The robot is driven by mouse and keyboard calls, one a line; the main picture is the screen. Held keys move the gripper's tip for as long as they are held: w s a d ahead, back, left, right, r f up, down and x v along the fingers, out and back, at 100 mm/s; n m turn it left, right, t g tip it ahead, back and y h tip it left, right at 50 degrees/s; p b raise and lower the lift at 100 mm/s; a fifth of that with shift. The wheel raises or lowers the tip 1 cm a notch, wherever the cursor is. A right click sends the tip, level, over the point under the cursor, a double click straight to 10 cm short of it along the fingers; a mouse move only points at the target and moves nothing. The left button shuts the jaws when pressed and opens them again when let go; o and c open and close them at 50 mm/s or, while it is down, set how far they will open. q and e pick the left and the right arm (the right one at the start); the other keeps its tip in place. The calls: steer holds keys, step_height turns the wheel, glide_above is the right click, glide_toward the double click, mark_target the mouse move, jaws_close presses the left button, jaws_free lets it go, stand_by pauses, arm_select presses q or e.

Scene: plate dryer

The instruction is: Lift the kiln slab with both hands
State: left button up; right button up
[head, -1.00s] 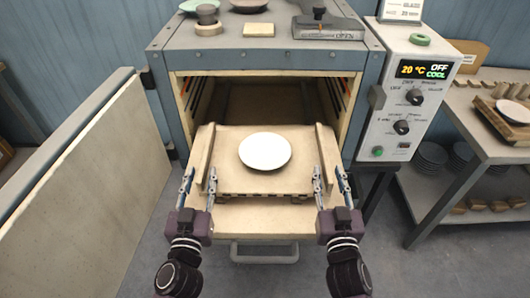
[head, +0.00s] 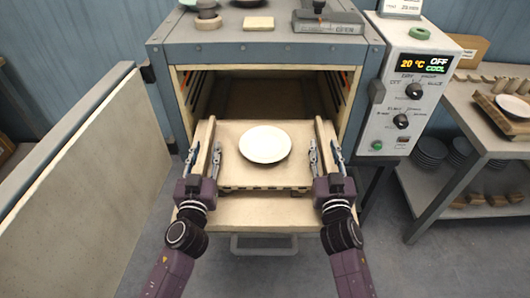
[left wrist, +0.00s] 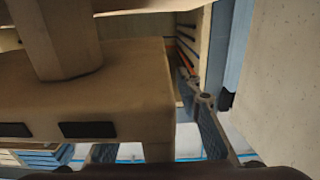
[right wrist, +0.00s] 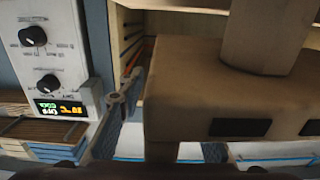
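The kiln slab (head: 235,177) is a flat beige board with a raised bar along each side, lying level at the kiln's open front. A round white plate (head: 265,144) rests on its middle. My left gripper (head: 203,158) is open, its fingers on either side of the slab's left bar. My right gripper (head: 324,157) is open and straddles the right bar the same way. In the left wrist view one finger (left wrist: 208,115) stands beside the slab with a narrow gap. In the right wrist view a finger (right wrist: 120,110) also shows a gap. The inner fingers are mostly hidden.
The kiln (head: 165,60) surrounds the slab's back end, with walls close on both sides. Its open door (head: 85,190) stands at the left. A control box (head: 405,105) is at the right, beside a table (head: 470,140) with pottery. Open floor lies in front.

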arm_select(q)
steer(key=shift+w, duration=0.2)
arm_select(e)
steer(key=shift+w, duration=0.15)
arm_select(q)
jaws_close()
arm_select(e)
jaws_close()
arm_select(q)
steer(key=shift+r, duration=0.2)
arm_select(e)
steer(key=shift+r, duration=0.25)
